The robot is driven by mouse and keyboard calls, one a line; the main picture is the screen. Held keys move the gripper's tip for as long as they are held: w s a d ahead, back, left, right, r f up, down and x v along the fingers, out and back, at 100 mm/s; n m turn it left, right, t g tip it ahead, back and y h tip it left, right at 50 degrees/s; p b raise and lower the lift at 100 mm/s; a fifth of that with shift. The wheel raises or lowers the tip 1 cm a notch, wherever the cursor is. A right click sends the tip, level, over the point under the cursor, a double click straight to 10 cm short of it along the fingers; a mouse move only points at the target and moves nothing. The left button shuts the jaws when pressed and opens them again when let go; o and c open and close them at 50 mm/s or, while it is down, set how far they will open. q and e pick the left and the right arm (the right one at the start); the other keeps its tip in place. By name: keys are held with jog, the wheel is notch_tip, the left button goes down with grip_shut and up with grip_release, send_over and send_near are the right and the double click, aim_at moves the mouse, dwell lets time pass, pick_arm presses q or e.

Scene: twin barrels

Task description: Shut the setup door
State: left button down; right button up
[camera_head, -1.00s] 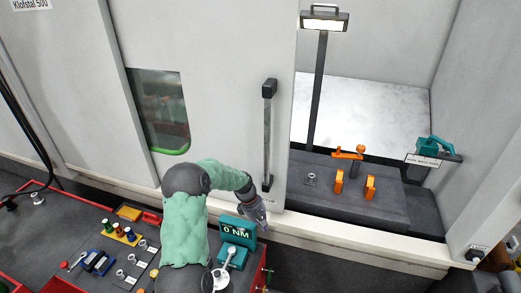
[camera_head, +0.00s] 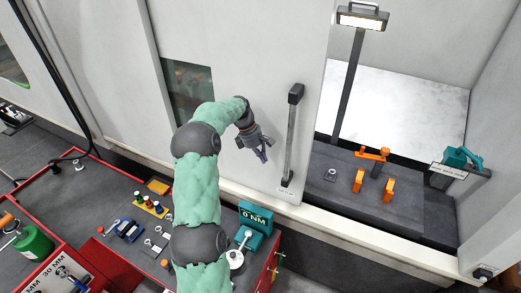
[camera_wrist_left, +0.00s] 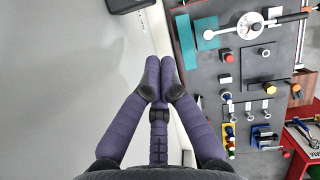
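The setup door is a large white sliding panel (camera_head: 245,60) with a dark window (camera_head: 188,92) and a vertical grey handle (camera_head: 291,138) near its right edge. To the right of that edge the machine bay stands open. My left gripper (camera_head: 262,155) is just left of the handle's lower half, in front of the door panel and apart from the handle in the picture. In the left wrist view its purple fingers (camera_wrist_left: 160,66) come together at the tips with nothing between them. A dark piece at the top of that view is cut off. My right gripper is out of view.
Inside the bay is a dark block with orange clamps (camera_head: 373,154), a lamp (camera_head: 362,17) and a teal tool (camera_head: 462,157). Below the door stands a red-edged tool cart (camera_head: 100,190) with a teal torque tester (camera_head: 256,216) close to my left arm.

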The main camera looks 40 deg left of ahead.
pick_arm(q)
jog(key=w+d+f+p, duration=0.1)
jog(key=w+d+f, duration=0.1)
jog(key=d+f, duration=0.2)
jog(key=shift+w+d+p, duration=0.35)
jog(key=shift+d+p, duration=0.05)
jog(key=shift+d, duration=0.05)
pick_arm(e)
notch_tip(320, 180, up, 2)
